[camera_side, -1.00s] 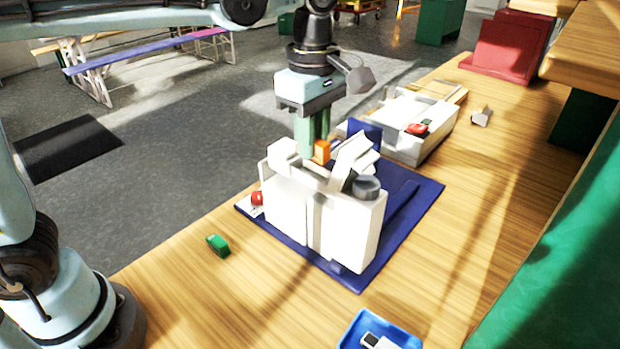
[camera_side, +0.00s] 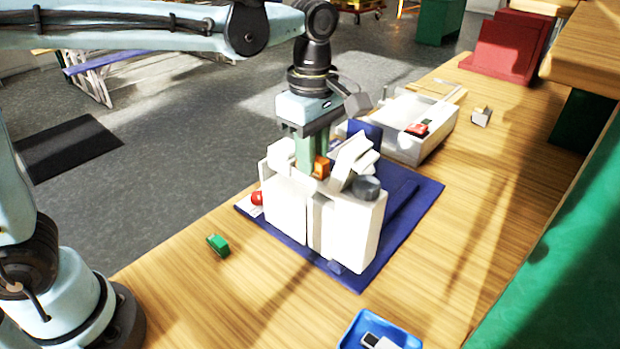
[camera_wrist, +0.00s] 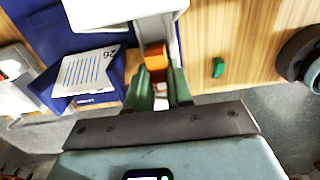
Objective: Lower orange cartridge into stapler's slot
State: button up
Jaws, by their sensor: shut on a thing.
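The orange cartridge (camera_side: 321,167) is held between the green fingers of my gripper (camera_side: 312,172), which is shut on it. It sits at the top of the white stapler (camera_side: 287,205), beside the raised white parts. In the wrist view the cartridge (camera_wrist: 156,60) shows between the fingertips of my gripper (camera_wrist: 160,88), close to the white stapler body (camera_wrist: 125,10). The stapler stands on a dark blue mat (camera_side: 412,215). The slot's inside and the cartridge's lower end are hidden, so I cannot tell how deep it sits.
A green piece (camera_side: 218,244) lies on the wooden table left of the mat. A blue tray (camera_side: 352,335) is at the front. A white box (camera_side: 432,140) with red and dark items on it stands behind. A red object (camera_side: 257,198) is at the stapler's left side.

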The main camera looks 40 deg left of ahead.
jog(key=o, duration=0.9)
jog(key=shift+c, duration=0.2)
notch_tip(320, 180, up, 12)
jog(key=s+a+f+m+t, duration=0.3)
jog(key=a+f+m, duration=0.3)
jog(key=m, duration=0.3)
jog(key=s+a+f+m+t, duration=0.4)
jog(key=s+a+f+m, duration=0.2)
jog(key=f+m, duration=0.3)
jog(key=shift+f, duration=0.3)
